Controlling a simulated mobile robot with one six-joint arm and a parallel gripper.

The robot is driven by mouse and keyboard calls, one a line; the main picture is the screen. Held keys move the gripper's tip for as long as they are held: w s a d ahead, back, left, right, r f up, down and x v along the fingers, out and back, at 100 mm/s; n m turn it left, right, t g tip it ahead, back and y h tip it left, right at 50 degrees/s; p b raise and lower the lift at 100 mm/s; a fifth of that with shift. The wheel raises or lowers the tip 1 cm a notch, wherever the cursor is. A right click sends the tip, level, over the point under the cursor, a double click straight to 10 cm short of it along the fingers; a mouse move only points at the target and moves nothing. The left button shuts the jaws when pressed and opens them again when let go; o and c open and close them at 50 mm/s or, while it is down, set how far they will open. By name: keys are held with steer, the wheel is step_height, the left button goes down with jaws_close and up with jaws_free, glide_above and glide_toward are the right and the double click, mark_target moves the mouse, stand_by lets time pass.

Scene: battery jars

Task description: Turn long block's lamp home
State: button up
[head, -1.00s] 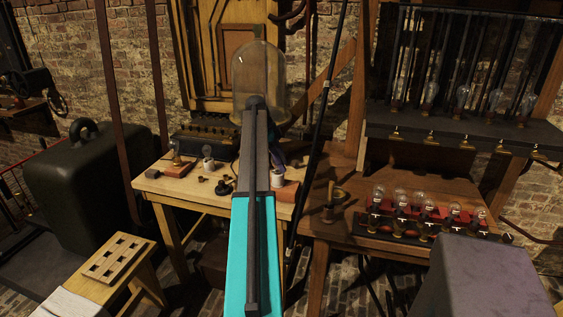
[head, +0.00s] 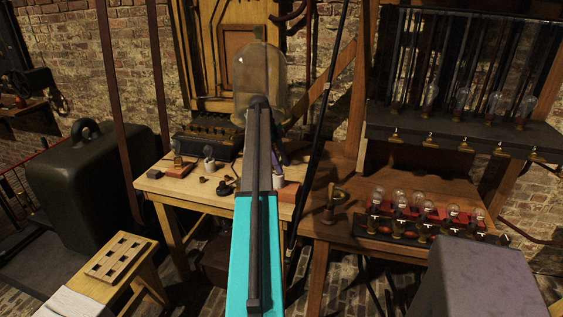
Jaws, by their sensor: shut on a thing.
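On the pale workbench (head: 205,197), a reddish block (head: 288,191) carries a white socket (head: 277,175), partly hidden behind my dark and turquoise arm. My gripper (head: 282,155) shows only as a small dark purplish part just above that socket. Its fingertips are mostly hidden; it is shut on what appears to be the lamp in the socket. The lamp's glass and its turn angle cannot be made out. Another reddish block (head: 181,170) with a clear bulb (head: 177,149) stands further left. A round white socket (head: 209,154) on a dark base stands between them.
A large glass dome (head: 258,75) stands behind my arm. A dark cable (head: 318,140) runs down at the bench's right end. A brown table (head: 340,232) with a red rack of several bulbs (head: 400,214) is at right. A pierced wooden rack (head: 120,256) lies at lower left.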

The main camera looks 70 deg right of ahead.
steer(key=shift+m+p, duration=0.4)
steer(key=shift+p, duration=0.95)
steer(key=o, duration=1.2)
steer(key=shift+w+r+p, duration=0.15)
steer(key=shift+r+p, duration=0.15)
steer(key=shift+p, duration=0.15)
